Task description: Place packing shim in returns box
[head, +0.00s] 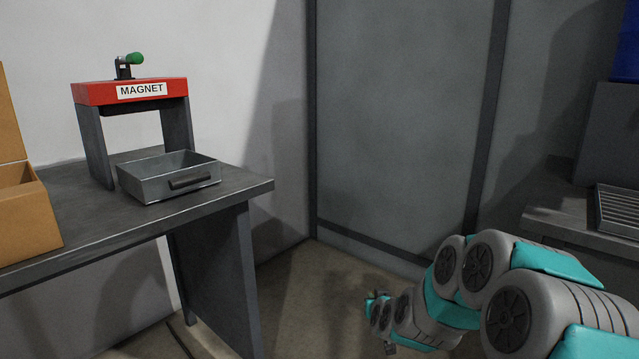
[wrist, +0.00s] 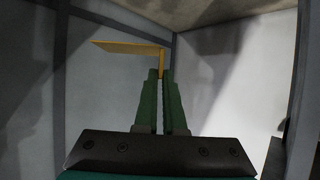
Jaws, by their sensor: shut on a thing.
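My gripper (wrist: 163,75) has two green fingers and is shut on a thin yellow piece that looks like the packing shim (wrist: 130,47). The shim sticks out past the fingertips, with its flat part reaching to the left. In the head view my arm reaches low over the floor at the right. The gripper's end there is small and the shim cannot be made out. A brown cardboard box (head: 30,222), perhaps the returns box, stands on the dark table at the left edge, partly cut off. No label shows on it. My gripper is well apart from it.
The dark table (head: 235,190) holds a grey metal tray (head: 150,188) with a dark handle, by a red-topped stand (head: 95,93) marked MAGNET. A second bench (head: 560,222) with a grated tray (head: 620,208) is at the right. Open floor lies between them.

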